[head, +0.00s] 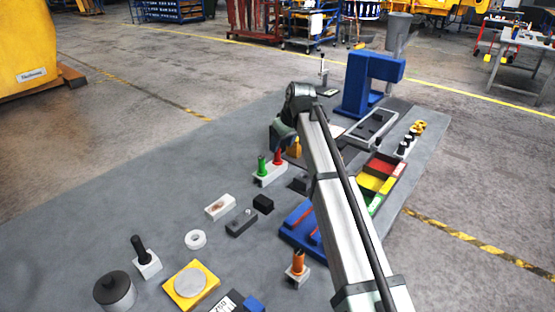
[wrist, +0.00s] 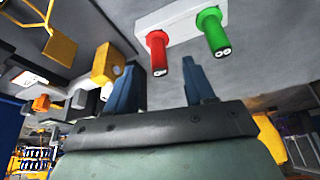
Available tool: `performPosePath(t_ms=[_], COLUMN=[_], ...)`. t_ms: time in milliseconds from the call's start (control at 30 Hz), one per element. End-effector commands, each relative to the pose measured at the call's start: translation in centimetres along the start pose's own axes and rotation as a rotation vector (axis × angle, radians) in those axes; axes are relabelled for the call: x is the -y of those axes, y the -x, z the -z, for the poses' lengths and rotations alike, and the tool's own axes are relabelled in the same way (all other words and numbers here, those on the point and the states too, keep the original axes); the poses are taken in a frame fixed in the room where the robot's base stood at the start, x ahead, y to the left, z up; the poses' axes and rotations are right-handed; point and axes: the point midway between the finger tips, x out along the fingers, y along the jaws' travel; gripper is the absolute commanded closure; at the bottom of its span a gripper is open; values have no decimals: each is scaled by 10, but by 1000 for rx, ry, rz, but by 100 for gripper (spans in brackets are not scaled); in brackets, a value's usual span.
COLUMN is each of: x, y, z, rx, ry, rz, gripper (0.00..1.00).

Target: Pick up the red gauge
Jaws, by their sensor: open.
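The red gauge (head: 278,157) stands upright in a white holder block (head: 271,176), beside a green gauge (head: 262,165). In the wrist view the red gauge (wrist: 157,54) points its free end toward my gripper (wrist: 161,64), and the green gauge (wrist: 214,32) lies to the right. My gripper is open and empty. Its two dark blue fingers appear on either side of the red gauge's free end, with gaps to it; I cannot tell the depth. In the head view my gripper (head: 284,137) is just above and beyond the gauges, its fingers mostly hidden.
A blue press-like stand (head: 372,85) rises behind the arm. A tray with red, yellow and green compartments (head: 377,178) is to the right. A black block (head: 263,204), a white ring (head: 195,239) and a yellow plate (head: 208,292) lie in front.

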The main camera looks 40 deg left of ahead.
Motion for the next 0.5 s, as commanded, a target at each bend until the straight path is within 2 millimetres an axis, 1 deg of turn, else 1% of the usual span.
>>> performPosePath(t_ms=[33,100,367,500], x=[0,0,-1,-2], y=[-6,-12,-22,-35], z=[0,1,1,3], rx=[1,-1,-1,0], ry=[0,0,-1,0], rz=[0,-1,-1,0], gripper=[47,47,47,47])
